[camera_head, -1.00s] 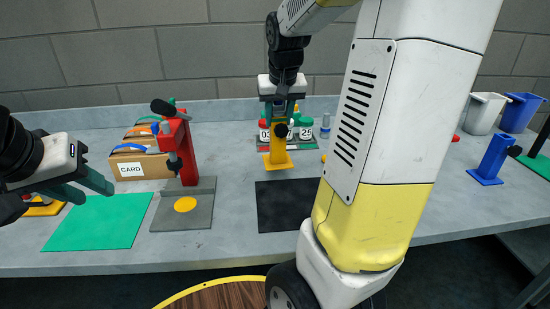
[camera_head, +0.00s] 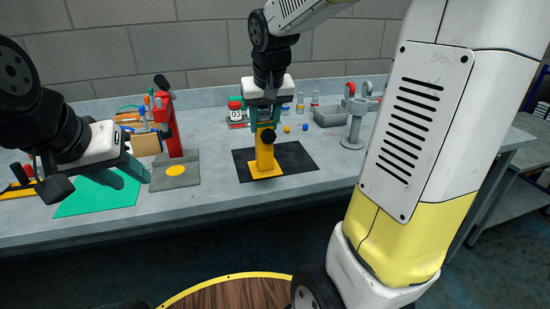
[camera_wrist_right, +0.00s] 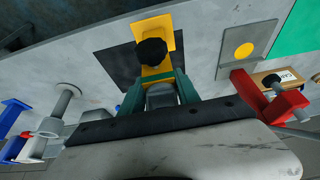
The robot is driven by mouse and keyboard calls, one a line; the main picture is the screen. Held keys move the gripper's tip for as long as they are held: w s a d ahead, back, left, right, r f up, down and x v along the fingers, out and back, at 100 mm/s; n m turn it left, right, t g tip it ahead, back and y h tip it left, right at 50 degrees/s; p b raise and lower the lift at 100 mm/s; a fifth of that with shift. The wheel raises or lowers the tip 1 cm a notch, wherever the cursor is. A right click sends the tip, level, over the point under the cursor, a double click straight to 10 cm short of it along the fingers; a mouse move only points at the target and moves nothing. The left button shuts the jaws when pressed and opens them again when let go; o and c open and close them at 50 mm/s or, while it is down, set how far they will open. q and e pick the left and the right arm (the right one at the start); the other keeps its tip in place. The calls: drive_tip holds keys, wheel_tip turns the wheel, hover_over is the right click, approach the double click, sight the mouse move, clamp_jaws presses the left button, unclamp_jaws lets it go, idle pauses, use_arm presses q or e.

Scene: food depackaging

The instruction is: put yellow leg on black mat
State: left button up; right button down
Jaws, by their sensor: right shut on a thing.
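The yellow leg (camera_head: 264,157) is upright with a flat square base and a black knob. It is over the left part of the black mat (camera_head: 297,157); I cannot tell whether its base touches the mat. My right gripper (camera_head: 264,122) is shut on the upper part of the leg from above. The right wrist view shows the leg (camera_wrist_right: 157,72) between the green fingers (camera_wrist_right: 158,95), with the black mat (camera_wrist_right: 115,65) behind it. My left gripper (camera_head: 132,178) is open and empty above the green mat (camera_head: 95,200).
A cardboard box (camera_head: 143,143) is behind. A grey stand (camera_head: 354,130) and grey bin (camera_head: 330,116) are at the right. The black mat's right part is clear.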

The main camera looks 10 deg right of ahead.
drive_tip(key=w+d+f, duration=0.2)
drive_tip(key=w, duration=0.5)
drive_tip(key=w+d+f, duration=0.3)
drive_tip(key=w, duration=0.4)
drive_tip(key=shift+w+d, duration=0.25)
drive_tip(key=shift+w, duration=0.05)
drive_tip(key=shift+f, duration=0.1)
drive_tip(key=c, duration=0.9)
unclamp_jaws()
drive_tip(key=shift+f, duration=0.1)
